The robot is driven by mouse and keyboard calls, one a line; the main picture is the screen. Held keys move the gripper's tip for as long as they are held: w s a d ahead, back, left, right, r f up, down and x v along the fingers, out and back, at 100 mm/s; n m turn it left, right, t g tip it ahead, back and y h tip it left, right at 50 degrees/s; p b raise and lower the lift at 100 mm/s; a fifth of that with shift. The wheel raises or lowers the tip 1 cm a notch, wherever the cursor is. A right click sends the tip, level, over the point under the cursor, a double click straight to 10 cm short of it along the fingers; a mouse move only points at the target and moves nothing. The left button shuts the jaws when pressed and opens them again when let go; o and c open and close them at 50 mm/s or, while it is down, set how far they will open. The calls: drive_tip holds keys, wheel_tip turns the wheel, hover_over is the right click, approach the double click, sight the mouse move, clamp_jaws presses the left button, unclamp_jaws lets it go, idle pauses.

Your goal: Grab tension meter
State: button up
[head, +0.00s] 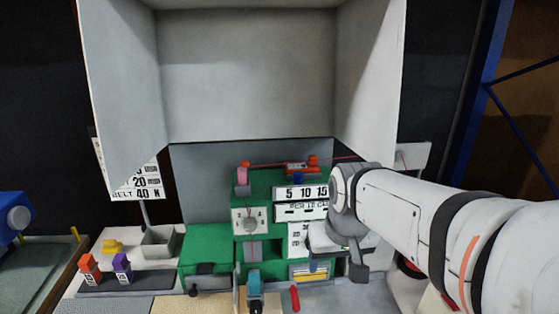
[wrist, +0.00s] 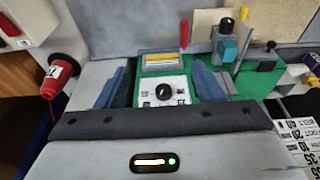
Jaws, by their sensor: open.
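No object is clearly labelled as the tension meter. A small white unit with a black knob (wrist: 163,93) shows in the wrist view between the two blue-grey fingers of my gripper (wrist: 161,78). I cannot tell for sure whether this unit is the tension meter. In the head view my gripper (head: 335,265) is in front of the right side of the green machine (head: 215,246), and hides part of it. My gripper is open, and nothing appears held. A yellow-framed panel (wrist: 163,60) lies just beyond the unit; it also shows in the head view (head: 310,271).
A red marker (head: 295,298) and a blue-topped tool (head: 255,287) stand at the front. Orange (head: 89,265) and purple (head: 122,264) tagged pieces stand on the left tray. A red spool (wrist: 58,77) is left in the wrist view. A large grey hood (head: 245,80) overhangs the machine.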

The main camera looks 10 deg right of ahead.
sight(302, 165)
drive_tip(key=o, duration=0.5)
drive_tip(key=shift+t, duration=0.3)
drive_tip(key=w+r, duration=0.2)
drive_tip(key=w, duration=0.3)
drive_tip(key=w+r+p, duration=0.1)
drive_tip(key=w+r, duration=0.2)
drive_tip(key=w, duration=0.2)
drive_tip(key=w+r, duration=0.3)
drive_tip(key=w, duration=0.2)
drive_tip(key=shift+w+r+p, duration=0.1)
drive_tip(key=shift+w+p, duration=0.25)
drive_tip(key=o, duration=0.3)
drive_tip(key=shift+t, duration=0.4)
drive_tip(key=w+r, duration=0.1)
drive_tip(key=w, duration=0.3)
drive_tip(key=w+r+p, duration=0.1)
drive_tip(key=w, duration=0.3)
drive_tip(key=w+r, duration=0.1)
drive_tip(key=w, duration=0.3)
drive_tip(key=shift+w+a+r, duration=0.2)
drive_tip(key=shift+r, duration=0.1)
drive_tip(key=shift+w+f, duration=0.1)
drive_tip(key=shift+w, duration=0.15)
drive_tip(key=shift+p+x, duration=0.8)
drive_tip(key=shift+x, duration=2.85)
